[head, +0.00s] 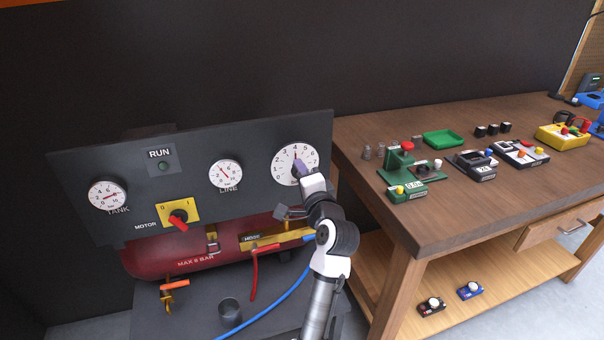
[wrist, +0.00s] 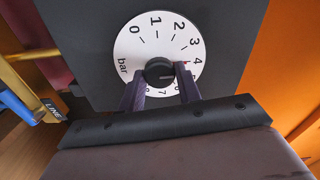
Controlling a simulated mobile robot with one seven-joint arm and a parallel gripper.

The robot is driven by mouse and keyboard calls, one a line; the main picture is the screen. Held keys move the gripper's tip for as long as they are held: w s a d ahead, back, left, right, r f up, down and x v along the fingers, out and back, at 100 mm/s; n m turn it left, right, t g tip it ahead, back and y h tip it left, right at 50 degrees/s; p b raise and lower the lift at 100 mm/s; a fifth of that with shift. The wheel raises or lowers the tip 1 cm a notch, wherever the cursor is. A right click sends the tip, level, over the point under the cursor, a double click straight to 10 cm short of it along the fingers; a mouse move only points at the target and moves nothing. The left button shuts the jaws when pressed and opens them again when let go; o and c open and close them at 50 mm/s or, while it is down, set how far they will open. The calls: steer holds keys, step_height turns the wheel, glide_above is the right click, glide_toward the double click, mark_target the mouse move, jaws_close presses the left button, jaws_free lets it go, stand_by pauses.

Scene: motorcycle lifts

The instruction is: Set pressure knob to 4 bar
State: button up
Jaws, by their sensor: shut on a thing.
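The pressure knob (wrist: 159,71) is black and round, at the centre of a white dial (wrist: 158,35) marked in bar with numbers from 0 upward. In the wrist view a small red mark at the knob's right side points at or very near the 4. In the head view the dial (head: 284,162) is at the right of the dark panel, and my gripper (head: 300,168) hides the knob. My gripper (wrist: 160,80) is shut on the knob, one finger on each side of it. The fingers cover part of the dial's lower numbers.
The dark panel (head: 130,213) also carries the tank gauge (head: 107,195), line gauge (head: 225,174) and red motor switch (head: 179,219). Below are a red tank (head: 150,262) and hose valves. A wooden workbench (head: 450,215) with small devices stands close at the right.

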stand_by(0.3)
steer(key=o, duration=1)
steer(key=shift+c, duration=0.2)
steer(key=b+v, duration=0.4)
steer(key=v, duration=1)
